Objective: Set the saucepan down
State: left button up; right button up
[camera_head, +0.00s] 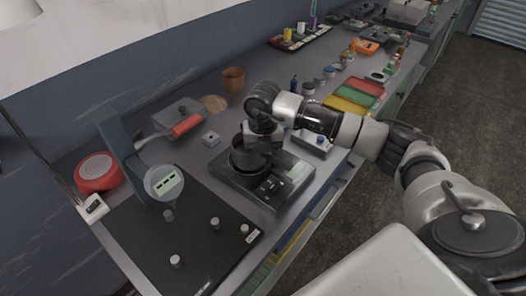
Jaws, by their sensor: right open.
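The saucepan (248,161), a dark round pot, stands upright on a black appliance (291,184) with a small display, near the middle of the worktop. My right gripper (264,137) is right at the pot's far rim and hides part of it. Its jaws are open, though the fingers are dark and hard to make out against the pot. I cannot tell whether they touch the pot. My left gripper is not in view.
A grey pan (179,111) and a red handle (187,126) lie behind. A black board (190,235) with small knobs and a round gauge (165,182) is at front left. Coloured trays (353,95) lie to the right. Some grey worktop is bare around the brown cup (234,80).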

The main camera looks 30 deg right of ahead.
jog(key=shift+r, duration=0.65)
notch_tip(320, 180, up, 11)
jog(key=b, duration=0.1)
dwell(1.0)
